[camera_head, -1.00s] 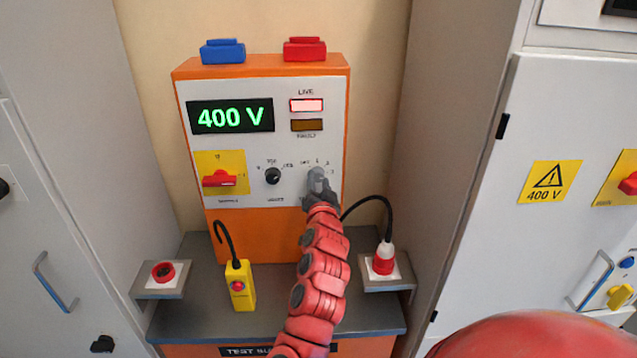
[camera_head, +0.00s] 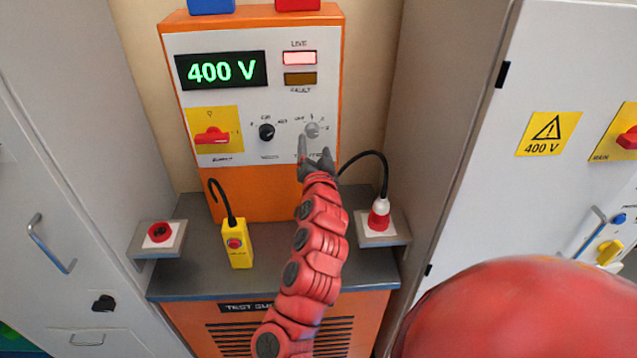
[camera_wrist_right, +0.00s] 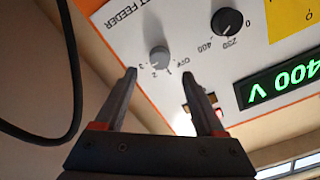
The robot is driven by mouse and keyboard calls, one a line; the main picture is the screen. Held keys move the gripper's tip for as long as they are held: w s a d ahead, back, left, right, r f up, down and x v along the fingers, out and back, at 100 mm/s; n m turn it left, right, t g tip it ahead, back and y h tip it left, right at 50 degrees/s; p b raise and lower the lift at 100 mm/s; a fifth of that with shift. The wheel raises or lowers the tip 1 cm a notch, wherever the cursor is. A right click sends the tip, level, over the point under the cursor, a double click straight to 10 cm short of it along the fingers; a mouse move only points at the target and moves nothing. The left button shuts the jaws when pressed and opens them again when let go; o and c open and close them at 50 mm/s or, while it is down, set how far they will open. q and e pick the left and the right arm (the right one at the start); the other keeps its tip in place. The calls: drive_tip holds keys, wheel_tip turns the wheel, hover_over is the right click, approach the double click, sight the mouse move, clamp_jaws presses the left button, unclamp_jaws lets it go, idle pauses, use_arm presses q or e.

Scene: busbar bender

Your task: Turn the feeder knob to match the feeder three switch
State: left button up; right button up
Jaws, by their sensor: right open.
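The grey feeder knob (camera_head: 312,130) is on the white front of the orange test panel, right of a black knob (camera_head: 266,132). In the right wrist view the grey knob (camera_wrist_right: 159,56) shows upside down, with marks OFF, 1, 2 and 3 around it. I cannot tell for sure which mark it points to. My right gripper (camera_head: 315,146) is open just below the grey knob. In the wrist view its two fingers (camera_wrist_right: 160,73) are spread and empty, with the knob beyond the gap between them. I cannot identify a feeder three switch. My left gripper is not in view.
The panel display (camera_head: 221,70) reads 400 V and the LIVE lamp (camera_head: 299,58) is lit. A red switch (camera_head: 212,136) is on the panel's left. A yellow pendant (camera_head: 237,245) and a cabled red plug (camera_head: 379,215) stand below. Grey cabinets flank the bench.

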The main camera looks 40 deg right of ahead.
drive_tip(key=p+v, duration=1.2)
drive_tip(key=shift+s, duration=0.3)
